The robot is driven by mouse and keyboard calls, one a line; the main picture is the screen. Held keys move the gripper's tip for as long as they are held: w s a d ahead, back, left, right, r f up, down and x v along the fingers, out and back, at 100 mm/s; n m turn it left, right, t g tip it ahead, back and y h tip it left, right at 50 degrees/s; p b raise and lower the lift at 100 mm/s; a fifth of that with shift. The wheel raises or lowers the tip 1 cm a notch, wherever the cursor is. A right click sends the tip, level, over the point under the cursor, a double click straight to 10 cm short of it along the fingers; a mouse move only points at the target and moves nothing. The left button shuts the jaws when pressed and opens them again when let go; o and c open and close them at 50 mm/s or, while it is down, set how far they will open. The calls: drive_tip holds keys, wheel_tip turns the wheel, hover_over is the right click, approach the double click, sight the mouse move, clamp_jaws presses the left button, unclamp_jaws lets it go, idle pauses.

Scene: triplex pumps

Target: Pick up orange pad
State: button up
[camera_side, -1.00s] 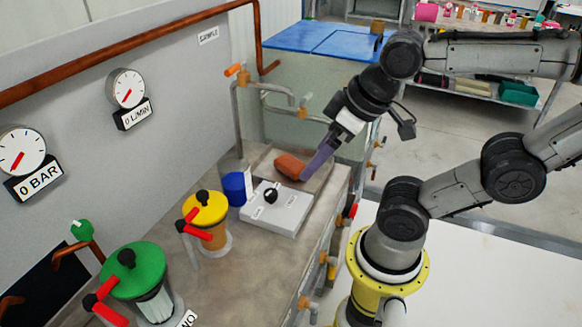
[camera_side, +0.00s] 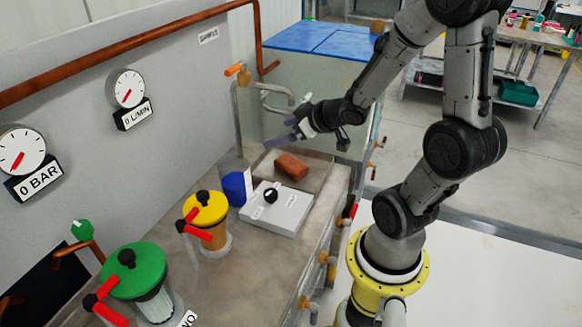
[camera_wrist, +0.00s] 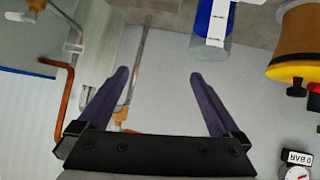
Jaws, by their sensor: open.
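The orange pad (camera_side: 291,166) is a brick-shaped block lying on a shallow tray (camera_side: 318,174) at the back of the bench in the side view. My gripper (camera_side: 278,136) is above and to the left of the pad, apart from it, with its purple fingers pointing left toward the wall. In the wrist view my gripper (camera_wrist: 158,78) is open, its two purple fingers wide apart with nothing between them. The pad does not show in the wrist view.
A grey box with a black knob (camera_side: 277,209) sits in front of the tray, beside a blue cylinder (camera_side: 235,188). Yellow-topped (camera_side: 205,208) and green-topped (camera_side: 135,270) pumps stand nearer. A bent pipe (camera_side: 238,115) rises close to my gripper.

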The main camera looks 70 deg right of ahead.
sight(292, 163)
drive_tip(key=s+d+f+m+g, duration=0.2)
drive_tip(key=s+d+f+m, duration=0.2)
drive_tip(key=s+d+f, duration=0.4)
drive_tip(key=shift+h, duration=0.4)
drive_tip(key=w+f, duration=0.6)
drive_tip(key=shift+w+d+f, duration=0.1)
drive_tip(key=shift+x, duration=2.7)
drive_tip(key=shift+w+d+r, duration=0.1)
drive_tip(key=shift+w+r, duration=0.1)
drive_tip(key=c, duration=1.5)
drive_tip(key=shift+o, duration=0.2)
drive_tip(key=shift+r, duration=0.45)
wheel_tip(292, 163, up, 3)
drive_tip(key=shift+f, duration=0.15)
drive_tip(key=v, duration=0.4)
drive_tip(key=w+a+v, duration=0.1)
drive_tip(key=v, duration=0.2)
drive_tip(key=shift+r, duration=0.4)
drive_tip(key=s+a+r, duration=0.4)
drive_tip(key=s+a, duration=0.1)
drive_tip(key=s, duration=0.2)
drive_tip(key=shift+s+a+n, duration=0.15)
drive_tip(key=shift+a+n, duration=0.15)
drive_tip(key=shift+a, duration=0.1)
